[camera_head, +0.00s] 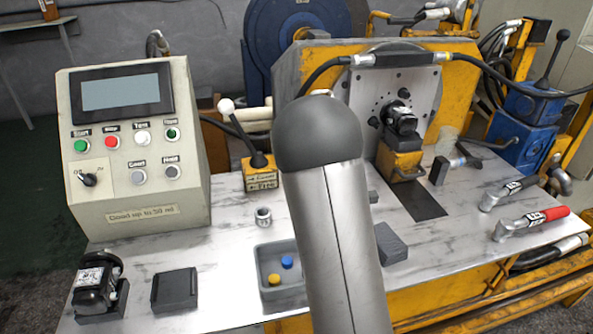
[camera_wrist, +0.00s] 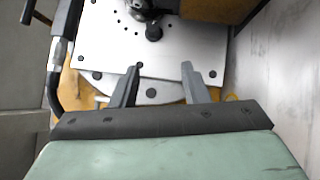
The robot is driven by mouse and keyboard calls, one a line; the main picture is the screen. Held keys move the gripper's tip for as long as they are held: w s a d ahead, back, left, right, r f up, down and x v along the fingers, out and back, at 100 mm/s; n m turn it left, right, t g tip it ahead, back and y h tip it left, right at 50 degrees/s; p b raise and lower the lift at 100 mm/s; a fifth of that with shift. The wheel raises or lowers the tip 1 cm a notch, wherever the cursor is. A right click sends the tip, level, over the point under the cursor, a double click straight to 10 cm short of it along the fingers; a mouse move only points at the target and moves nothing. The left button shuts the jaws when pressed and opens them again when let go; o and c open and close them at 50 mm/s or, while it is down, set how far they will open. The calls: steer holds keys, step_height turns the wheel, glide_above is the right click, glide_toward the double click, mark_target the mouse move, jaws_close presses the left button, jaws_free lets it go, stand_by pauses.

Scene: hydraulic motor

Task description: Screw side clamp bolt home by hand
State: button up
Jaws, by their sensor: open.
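The motor (camera_head: 402,120), dark with a pale label, sits against the grey face plate (camera_head: 356,93). A black knob-like bolt head (camera_head: 375,122) stands at its left side; I take it as the side clamp bolt, but its thread is hidden. In the wrist view the bolt head (camera_wrist: 153,33) shows beyond the fingertips, near the motor's edge. My gripper (camera_wrist: 160,68) is open and empty. Its two fingers are spread in front of the plate, apart from the bolt. In the head view my arm hides the gripper.
A hose (camera_head: 400,61) crosses the plate's top. A yellow block (camera_head: 400,160) is below the motor. A control box (camera_head: 135,150), a lever switch (camera_head: 260,172), a grey tray (camera_head: 285,303) and two wrenches (camera_head: 530,219) are on the table. A second motor (camera_head: 97,285) stands front left.

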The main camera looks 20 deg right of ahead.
steer(key=s+a+r+m+g+y+p, duration=0.1)
steer(key=a+y+p, duration=0.3)
steer(key=a, duration=0.5)
steer(key=s+a+r+m+g+y+p, duration=0.2)
steer(key=s+a+m+y+p, duration=0.1)
steer(key=a+y, duration=0.5)
steer(key=shift+s+a+m+y+p, duration=0.3)
steer(key=shift+s+a+m+p, duration=0.15)
steer(key=shift+a, duration=0.4)
steer(key=shift+w+f, duration=0.1)
